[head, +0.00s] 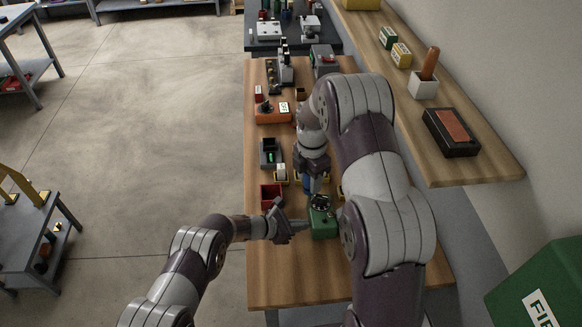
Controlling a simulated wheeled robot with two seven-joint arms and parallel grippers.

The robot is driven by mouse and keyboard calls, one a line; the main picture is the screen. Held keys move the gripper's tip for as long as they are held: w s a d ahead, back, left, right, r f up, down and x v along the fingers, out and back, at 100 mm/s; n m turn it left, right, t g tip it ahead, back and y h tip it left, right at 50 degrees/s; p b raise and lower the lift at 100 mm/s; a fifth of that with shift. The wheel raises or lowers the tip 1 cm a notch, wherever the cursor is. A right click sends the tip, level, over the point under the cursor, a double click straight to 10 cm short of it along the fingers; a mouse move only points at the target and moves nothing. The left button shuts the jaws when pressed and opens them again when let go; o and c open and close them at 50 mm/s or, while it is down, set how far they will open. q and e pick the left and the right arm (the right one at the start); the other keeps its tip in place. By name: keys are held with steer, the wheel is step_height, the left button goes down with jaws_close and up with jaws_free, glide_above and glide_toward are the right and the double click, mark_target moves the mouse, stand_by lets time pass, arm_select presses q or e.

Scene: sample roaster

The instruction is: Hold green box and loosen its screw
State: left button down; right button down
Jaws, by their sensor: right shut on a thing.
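The green box (325,229) sits on the wooden bench at the front, with a dark round fitting (321,202) on its top. My right gripper (318,195) points down from above and is shut at the top of the box, apparently on the screw; the contact is too small to see clearly. My right arm covers the area right of the box.
A red open bin (271,196) stands just behind my left gripper. Beyond it are a dark grey holder (270,153) and an orange device (272,110). A wall shelf (482,172) with a black-and-red case (451,132) runs along the right. The bench front is clear.

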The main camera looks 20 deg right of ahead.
steer(key=shift+f, duration=0.4)
